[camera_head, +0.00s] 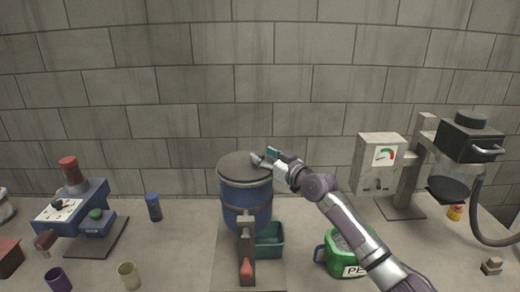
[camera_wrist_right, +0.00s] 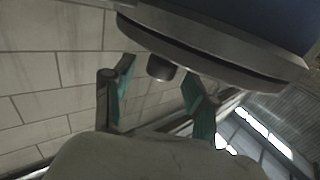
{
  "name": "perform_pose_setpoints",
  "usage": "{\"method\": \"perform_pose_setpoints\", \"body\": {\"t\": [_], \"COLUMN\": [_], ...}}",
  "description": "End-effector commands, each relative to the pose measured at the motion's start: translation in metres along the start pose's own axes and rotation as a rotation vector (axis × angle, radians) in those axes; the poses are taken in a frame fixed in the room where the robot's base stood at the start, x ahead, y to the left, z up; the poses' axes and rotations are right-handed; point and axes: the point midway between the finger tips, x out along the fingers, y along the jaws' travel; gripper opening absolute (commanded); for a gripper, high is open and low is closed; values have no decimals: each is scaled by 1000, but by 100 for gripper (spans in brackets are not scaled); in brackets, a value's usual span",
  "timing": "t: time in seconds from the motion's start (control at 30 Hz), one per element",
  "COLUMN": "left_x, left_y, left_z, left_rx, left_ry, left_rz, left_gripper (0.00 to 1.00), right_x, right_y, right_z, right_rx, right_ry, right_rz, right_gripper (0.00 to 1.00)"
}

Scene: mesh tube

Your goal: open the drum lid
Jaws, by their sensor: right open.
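The blue drum (camera_head: 233,194) stands upright at the middle of the table, with its flat dark lid (camera_head: 236,167) lying level on top. My right gripper (camera_head: 264,157) is at the lid's right rear edge. In the right wrist view, the lid's rim (camera_wrist_right: 215,62) crosses the top, and a short dark knob (camera_wrist_right: 160,68) sticks out from it. The open fingers of my right gripper (camera_wrist_right: 158,79) are on either side of this knob. I cannot tell whether they touch it. My left gripper is not in view.
A lever with a red grip (camera_head: 246,268) is in front of the drum, beside a teal bin (camera_head: 270,240). A green container (camera_head: 345,255) stands to the right, under my right arm. A blue machine (camera_head: 93,208) is at left, and a gauge box (camera_head: 380,160) at right.

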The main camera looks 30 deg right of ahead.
Motion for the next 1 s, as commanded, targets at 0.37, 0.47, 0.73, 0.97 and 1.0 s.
{"method": "perform_pose_setpoints", "body": {"t": [0.37, 0.47, 0.73, 0.97, 1.0], "left_x": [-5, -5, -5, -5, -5], "left_y": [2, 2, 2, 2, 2], "left_z": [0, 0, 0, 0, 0], "left_rx": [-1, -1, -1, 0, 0], "left_ry": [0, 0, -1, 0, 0], "left_rz": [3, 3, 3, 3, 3], "left_gripper": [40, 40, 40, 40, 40], "right_x": [22, 22, 21, 21, 21], "right_y": [0, 0, 0, 0, 0], "right_z": [1, 1, 1, 1, 1], "right_rx": [-1, -1, 0, 0, 0], "right_ry": [-1, -1, -1, -1, -1], "right_rz": [0, 0, 0, 0, 0], "right_gripper": [57, 57, 21, 0, 0]}}
